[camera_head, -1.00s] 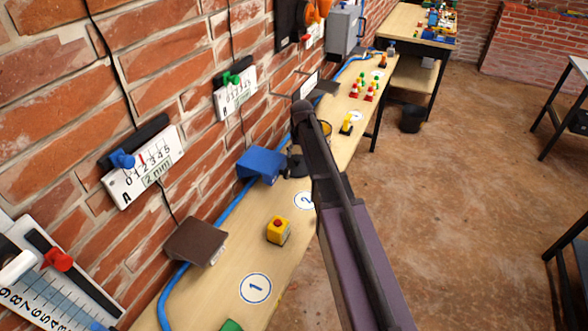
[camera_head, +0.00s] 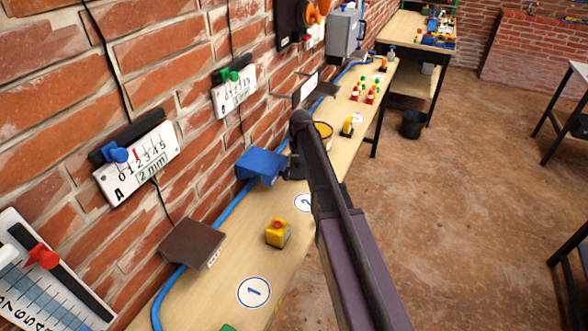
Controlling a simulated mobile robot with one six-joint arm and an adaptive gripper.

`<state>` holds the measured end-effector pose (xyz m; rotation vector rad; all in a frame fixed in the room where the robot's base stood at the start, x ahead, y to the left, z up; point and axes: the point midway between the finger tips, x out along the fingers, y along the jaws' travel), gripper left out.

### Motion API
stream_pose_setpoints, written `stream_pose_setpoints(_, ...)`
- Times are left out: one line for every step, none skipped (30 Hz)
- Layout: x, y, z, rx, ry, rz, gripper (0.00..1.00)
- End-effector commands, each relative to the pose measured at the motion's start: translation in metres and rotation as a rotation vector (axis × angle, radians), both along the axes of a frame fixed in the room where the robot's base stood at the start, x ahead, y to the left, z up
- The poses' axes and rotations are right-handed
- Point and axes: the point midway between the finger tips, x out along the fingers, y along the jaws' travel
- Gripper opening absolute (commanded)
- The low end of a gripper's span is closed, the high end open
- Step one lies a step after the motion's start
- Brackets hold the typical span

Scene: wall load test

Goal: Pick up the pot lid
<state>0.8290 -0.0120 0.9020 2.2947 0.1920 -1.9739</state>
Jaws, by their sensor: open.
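I cannot make out a pot lid for certain in the head view. A round yellow-rimmed thing (camera_head: 324,130) lies on the bench, partly behind my arm; I cannot tell what it is. My gripper (camera_head: 293,171) appears as a small dark shape to the left of my arm, over the bench and close to the blue wall shelf. It is open; its fingertips are mostly hidden by my arm, and I see nothing held in it.
The long wooden bench (camera_head: 222,287) runs along the brick wall. A brown wall shelf (camera_head: 193,243) and the blue wall shelf (camera_head: 261,165) jut over it. A yellow box with a red button (camera_head: 277,234) stands near marker 1. Cones (camera_head: 371,94) stand farther back.

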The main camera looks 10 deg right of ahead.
Motion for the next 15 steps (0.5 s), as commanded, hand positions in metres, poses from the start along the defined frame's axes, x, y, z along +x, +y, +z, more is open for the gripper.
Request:
stream_pose_setpoints(0.0000,0.0000,0.0000,0.000,0.000,0.000,0.81)
stream_pose_setpoints(0.0000,0.0000,0.0000,0.000,0.000,0.000,0.81)
stream_pose_setpoints(0.0000,0.0000,0.0000,0.000,0.000,0.000,0.81)
stream_pose_setpoints(0.0000,0.0000,0.0000,0.000,0.000,0.000,0.81)
stream_pose_setpoints(0.0000,0.0000,0.0000,0.000,0.000,0.000,0.81)
stream_pose_setpoints(0.0000,0.0000,0.0000,0.000,0.000,0.000,0.73)
stream_pose_setpoints(0.0000,0.0000,0.0000,0.000,0.000,0.000,0.64)
stream_pose_setpoints(0.0000,0.0000,0.0000,0.000,0.000,0.000,0.55)
stream_pose_setpoints(0.0000,0.0000,0.0000,0.000,0.000,0.000,0.43)
stream_pose_setpoints(0.0000,0.0000,0.0000,0.000,0.000,0.000,0.34)
stream_pose_setpoints(0.0000,0.0000,0.0000,0.000,0.000,0.000,0.25)
stream_pose_setpoints(0.0000,0.0000,0.0000,0.000,0.000,0.000,0.13)
stream_pose_setpoints(0.0000,0.0000,-0.0001,0.000,0.000,0.000,0.04)
stream_pose_setpoints(0.0000,0.0000,-0.0001,0.000,0.000,0.000,0.00)
stream_pose_setpoints(0.0000,0.0000,-0.0001,0.000,0.000,0.000,0.00)
